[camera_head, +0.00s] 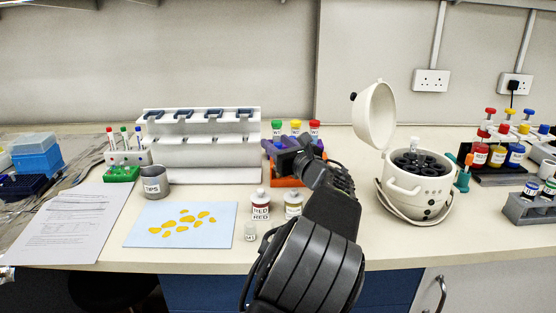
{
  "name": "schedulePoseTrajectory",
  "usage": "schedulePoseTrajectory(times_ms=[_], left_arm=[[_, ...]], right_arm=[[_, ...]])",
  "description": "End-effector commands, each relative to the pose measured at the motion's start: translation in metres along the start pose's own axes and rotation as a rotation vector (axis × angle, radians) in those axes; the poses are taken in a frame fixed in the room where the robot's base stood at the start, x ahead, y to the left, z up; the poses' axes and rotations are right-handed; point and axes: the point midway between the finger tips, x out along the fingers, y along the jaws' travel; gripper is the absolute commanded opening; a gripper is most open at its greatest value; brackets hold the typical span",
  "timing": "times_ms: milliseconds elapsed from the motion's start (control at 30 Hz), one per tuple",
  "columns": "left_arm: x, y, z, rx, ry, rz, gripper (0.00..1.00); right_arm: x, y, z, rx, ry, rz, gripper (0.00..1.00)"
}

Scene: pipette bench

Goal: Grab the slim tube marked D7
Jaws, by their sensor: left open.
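Several slim tubes with coloured caps stand upright in a white rack (128,157) at the left: a red-capped tube (111,139), a green-capped tube (125,139) and a blue-capped tube (139,139). Their labels are too small to read, so I cannot tell which tube is D7. My left gripper (274,153) is open, at the middle of the bench in front of an orange rack (287,182). It partly hides that rack and its wider tubes with green, yellow and red caps. I see nothing between its fingers. My right gripper is not in view.
A white pipette stand (205,160) stands behind. A grey TIPS cup (155,185), a blue mat (150,235) with yellow shapes, RED bottle (260,207) and another bottle (293,205) are in front. An open centrifuge (425,190) and more racks (530,210) stand right.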

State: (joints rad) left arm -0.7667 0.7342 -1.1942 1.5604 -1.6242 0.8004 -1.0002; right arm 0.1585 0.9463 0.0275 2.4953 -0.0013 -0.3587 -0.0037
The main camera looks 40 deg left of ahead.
Motion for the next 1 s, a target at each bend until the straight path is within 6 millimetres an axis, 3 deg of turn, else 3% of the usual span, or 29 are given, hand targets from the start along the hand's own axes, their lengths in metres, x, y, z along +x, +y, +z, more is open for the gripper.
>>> schedulePoseTrajectory(times_ms=[467, 1000], left_arm=[[-0.0004, 0.0001, -0.0001, 0.0, 0.0, 0.0, 0.44], [-0.0004, 0.0001, 0.0, 0.0, 0.0, 0.0, 0.0]], right_arm=[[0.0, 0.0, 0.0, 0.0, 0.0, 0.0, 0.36], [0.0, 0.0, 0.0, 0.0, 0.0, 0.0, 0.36]])
